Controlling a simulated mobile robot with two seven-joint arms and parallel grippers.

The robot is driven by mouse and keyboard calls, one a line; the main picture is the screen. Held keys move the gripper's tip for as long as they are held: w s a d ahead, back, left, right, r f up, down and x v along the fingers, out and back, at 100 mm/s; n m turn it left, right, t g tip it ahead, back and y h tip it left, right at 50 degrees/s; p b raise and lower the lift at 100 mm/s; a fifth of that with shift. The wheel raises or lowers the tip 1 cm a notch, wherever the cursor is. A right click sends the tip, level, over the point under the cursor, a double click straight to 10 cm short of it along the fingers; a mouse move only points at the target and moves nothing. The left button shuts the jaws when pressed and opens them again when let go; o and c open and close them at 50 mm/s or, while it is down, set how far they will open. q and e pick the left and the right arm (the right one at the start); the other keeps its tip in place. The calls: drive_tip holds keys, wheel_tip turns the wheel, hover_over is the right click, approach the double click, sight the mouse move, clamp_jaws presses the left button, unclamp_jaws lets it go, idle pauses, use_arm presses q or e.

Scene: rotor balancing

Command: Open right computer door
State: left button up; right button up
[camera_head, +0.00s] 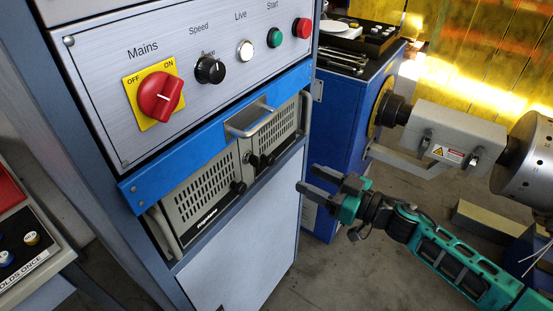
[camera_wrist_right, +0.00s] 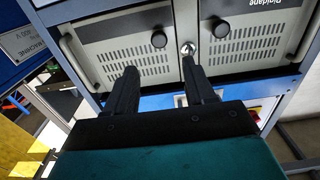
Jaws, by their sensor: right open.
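The right computer door (camera_head: 280,127) is a grey vented panel in the blue cabinet, below a blue strip with a metal handle (camera_head: 252,120). It looks closed, with a dark knob near its inner edge. In the right wrist view, which is turned upside down, the right computer door (camera_wrist_right: 115,52) appears on the left, with its black knob (camera_wrist_right: 159,40). The left computer door (camera_head: 200,200) also looks closed. A lock (camera_wrist_right: 187,49) sits between the doors. My right gripper (camera_head: 307,179) is open and empty, in front of and apart from the doors. My left gripper is out of view.
Above the doors is a control panel with a red Mains switch (camera_head: 160,96), a Speed knob (camera_head: 210,69) and buttons. A blue bench (camera_head: 345,115) with tools stands behind, beside a grey rotor machine (camera_head: 460,130) at right. Floor in front is clear.

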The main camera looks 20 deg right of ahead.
sight(272, 161)
drive_tip(key=x, duration=1)
drive_tip(key=shift+w+a, duration=0.15)
drive_tip(key=shift+w, duration=0.1)
drive_tip(key=shift+c, duration=0.3)
clamp_jaws()
